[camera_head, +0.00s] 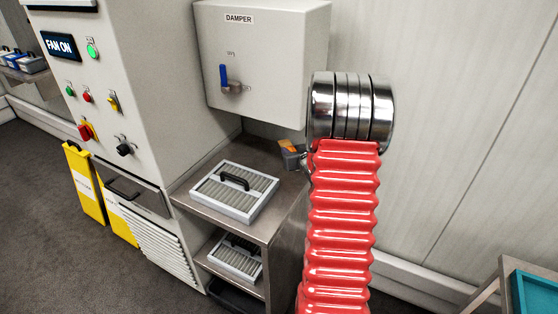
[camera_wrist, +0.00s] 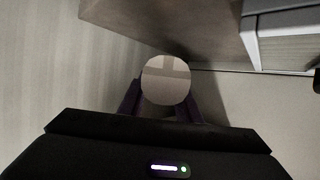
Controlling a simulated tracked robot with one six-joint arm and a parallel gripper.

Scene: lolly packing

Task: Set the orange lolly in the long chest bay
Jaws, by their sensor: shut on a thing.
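In the wrist view my gripper (camera_wrist: 163,106) has its two dark fingers on either side of a round, pale tan thing (camera_wrist: 166,78), and it is shut on it. In the head view my red ribbed arm hides most of the gripper end. A small grey and orange piece (camera_head: 291,150) shows just left of the arm's metal rings; I cannot tell what it is. No long chest bay can be made out.
A metal shelf unit (camera_head: 187,191) holds framed filters (camera_head: 235,191), one above another. A grey DAMPER box (camera_head: 265,60) with a blue lever hangs above. The control cabinet (camera_head: 130,60) stands left, yellow boards (camera_head: 84,185) beside it. A teal-topped stand (camera_head: 535,293) is at lower right.

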